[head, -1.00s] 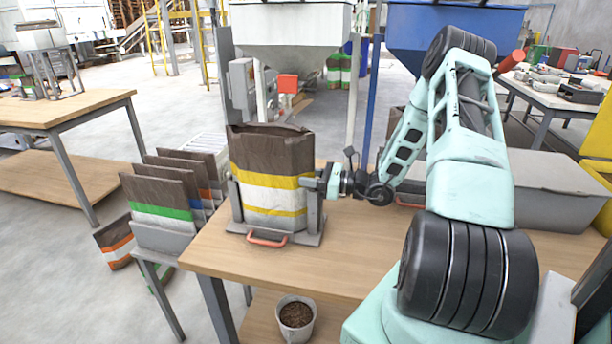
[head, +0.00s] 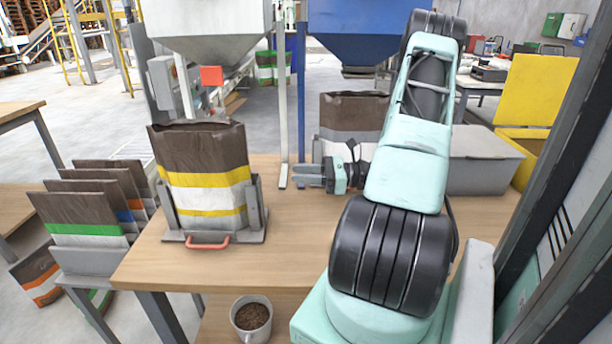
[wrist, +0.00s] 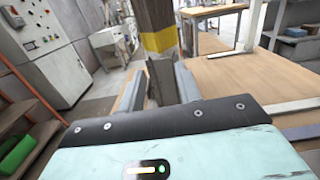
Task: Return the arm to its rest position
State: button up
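My gripper (head: 302,176) is above the wooden table (head: 283,235), to the right of the brown bag with yellow and white bands (head: 203,165) and clear of it. Its fingers point left toward the bag, and they are apart and empty. In the wrist view the two fingers of my gripper (wrist: 158,88) stand apart, with the bag (wrist: 157,38) seen edge-on beyond them. The bag stands upright, open at the top, in a grey holder (head: 254,207) with a red handle. My arm is folded upward on the right.
A second brown bag (head: 350,112) stands behind my gripper. A grey bin (head: 483,162) is at the right of the table. Several flat bags (head: 88,210) stand in a rack at left. White (head: 205,25) and blue (head: 365,30) hoppers hang behind. A pot (head: 251,318) sits below.

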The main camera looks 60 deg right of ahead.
jog(key=shift+s+d+r, duration=0.1)
jog(key=shift+s+d, duration=0.05)
jog(key=shift+s, duration=0.15)
jog(key=w+a+r+n+g+y, duration=0.2)
jog(key=a+n+g, duration=0.55)
jog(key=a, duration=0.55)
jog(key=w+a+r+n+g+y, duration=0.1)
jog(key=w+a+n+g+y, duration=0.1)
jog(key=a+n+g, duration=0.8)
jog(key=s+a+r+n+h, duration=0.1)
jog(key=s+a+n+h, duration=0.5)
jog(key=a+n, duration=0.4)
jog(key=s+a+r+n+t+h, duration=0.1)
jog(key=s+a+r+n+h, duration=0.1)
jog(key=s+a+n+h, duration=0.5)
jog(key=s+a+n, duration=0.1)
jog(key=a+n, duration=0.2)
jog(key=a, duration=0.3)
jog(key=shift+s+a+r, duration=0.15)
jog(key=shift+s+a, duration=0.05)
jog(key=shift+s, duration=0.15)
jog(key=shift+d+t, duration=0.15)
jog(key=shift+t, duration=0.1)
